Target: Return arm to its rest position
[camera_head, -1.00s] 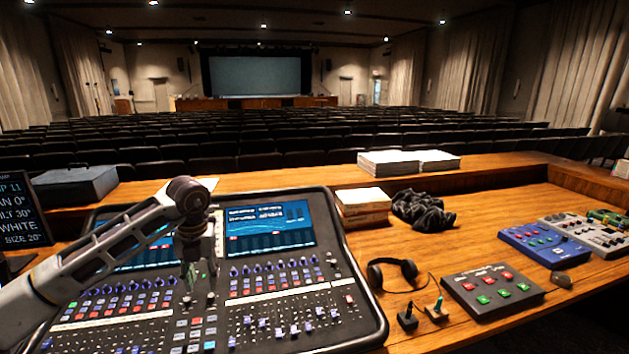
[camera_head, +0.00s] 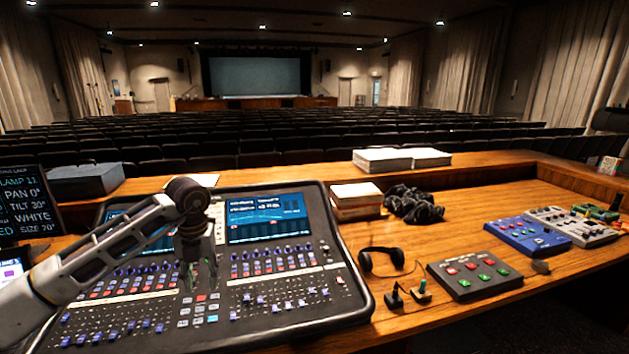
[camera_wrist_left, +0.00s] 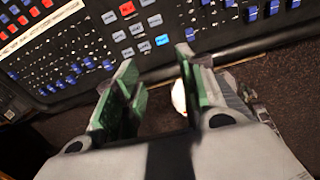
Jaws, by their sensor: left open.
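My left arm comes in from the left in the head view. My left gripper (camera_head: 201,281) hangs above the mixing desk (camera_head: 340,292), fingers pointing down. In the left wrist view the left gripper (camera_wrist_left: 160,78) has its two green-padded fingers apart with nothing held between them. Beyond the fingertips are the desk's button block, with one lit blue button, and its front edge. Whether the fingertips touch the desk cannot be told. My right gripper is not in view.
Right of the desk are headphones (camera_head: 378,260), a grey button box (camera_head: 475,274), a blue box (camera_head: 527,236) and a pale box (camera_head: 571,226). Book stacks (camera_head: 357,198) and a black bundle (camera_head: 413,204) lie behind. A text screen (camera_head: 32,202) stands left.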

